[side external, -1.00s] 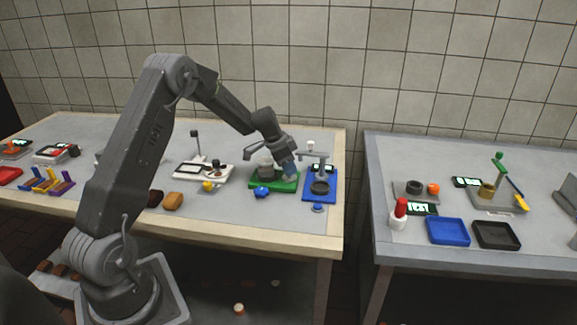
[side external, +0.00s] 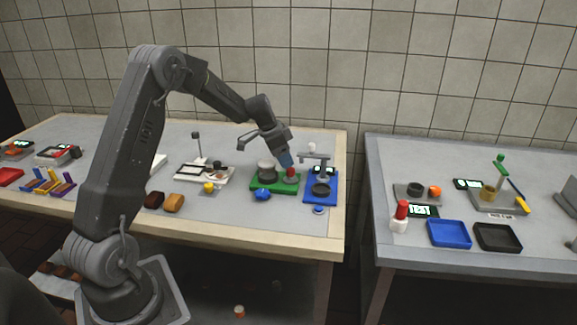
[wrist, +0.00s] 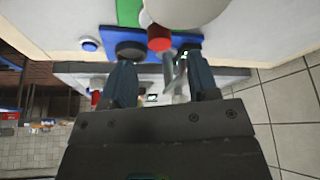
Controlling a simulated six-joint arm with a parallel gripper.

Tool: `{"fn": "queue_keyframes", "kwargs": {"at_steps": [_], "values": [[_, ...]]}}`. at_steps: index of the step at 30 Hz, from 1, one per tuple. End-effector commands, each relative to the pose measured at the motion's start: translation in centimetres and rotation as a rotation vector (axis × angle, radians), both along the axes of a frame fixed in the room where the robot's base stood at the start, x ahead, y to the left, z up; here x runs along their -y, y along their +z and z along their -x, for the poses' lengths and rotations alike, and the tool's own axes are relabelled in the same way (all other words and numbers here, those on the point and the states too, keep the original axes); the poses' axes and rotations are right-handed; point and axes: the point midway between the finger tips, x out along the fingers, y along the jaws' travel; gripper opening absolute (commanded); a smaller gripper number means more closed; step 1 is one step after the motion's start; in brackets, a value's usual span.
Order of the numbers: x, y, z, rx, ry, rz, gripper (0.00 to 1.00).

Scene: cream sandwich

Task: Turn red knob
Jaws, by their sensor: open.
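The red knob (side external: 291,172) stands at the right end of the green base (side external: 273,188), beside a pale round vessel (side external: 267,171). In the wrist view the red knob (wrist: 159,40) shows just beyond the fingertips, near a large pale rounded shape (wrist: 185,10). My gripper (side external: 286,162) points down just above the knob, with its bluish fingers close to it. In the wrist view my gripper (wrist: 160,62) has its fingers spread apart with nothing held between them.
A blue station (side external: 321,187) with an upright stand is close on the right. A blue knob (side external: 262,195) sits at the green base's front. A white station (side external: 204,174) lies left, with a yellow knob (side external: 209,188) near it. A gap separates the right table (side external: 350,210).

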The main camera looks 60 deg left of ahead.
Motion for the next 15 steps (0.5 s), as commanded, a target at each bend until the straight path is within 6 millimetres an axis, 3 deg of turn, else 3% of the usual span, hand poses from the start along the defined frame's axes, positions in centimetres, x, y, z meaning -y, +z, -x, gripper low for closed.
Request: {"fn": "queue_keyframes", "kwargs": {"at_steps": [6,15], "values": [[-0.8,4.7,1.8,0.002,0.002,-0.003,0.54],[-1.3,8.2,3.2,-0.001,0.0,0.0,0.54]]}}
